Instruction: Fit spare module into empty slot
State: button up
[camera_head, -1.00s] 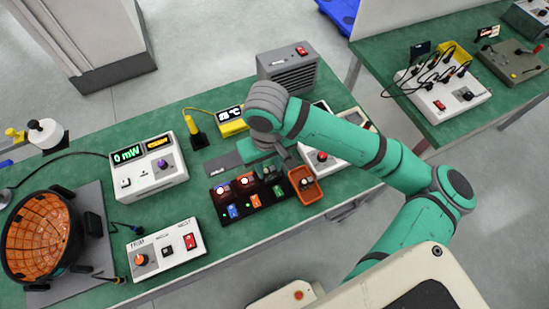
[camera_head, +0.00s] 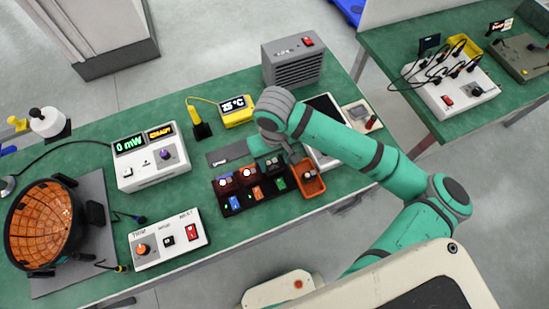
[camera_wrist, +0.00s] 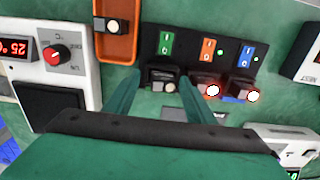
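The black rack (camera_head: 243,209) has a blue, an orange and a green switch, also visible in the wrist view (camera_wrist: 188,49). Modules with bright white lenses stand by the blue switch (camera_wrist: 240,88) and the orange switch (camera_wrist: 206,84). A dark module (camera_wrist: 163,76) with a dull lens is by the green switch; I cannot tell how deep it sits. My gripper (camera_wrist: 160,78) is open, with one finger on each side of this module. In the head view my gripper (camera_head: 268,158) partly hides that end of the rack. Another module (camera_wrist: 116,26) lies in the orange tray (camera_wrist: 117,49).
The orange tray (camera_head: 312,190) is close beside the rack. A TRIM box (camera_head: 168,243), a power meter (camera_head: 150,160), a yellow temperature display (camera_head: 236,112) and a grey vented box (camera_head: 293,62) stand around.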

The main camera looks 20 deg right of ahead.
aim_at(273, 161)
jog(key=shift+a, duration=0.15)
jog(key=shift+w+r, duration=0.1)
jog(key=shift+r, duration=0.15)
notch_tip(273, 161, up, 12)
jog(key=shift+f, duration=0.15)
dwell(0.7)
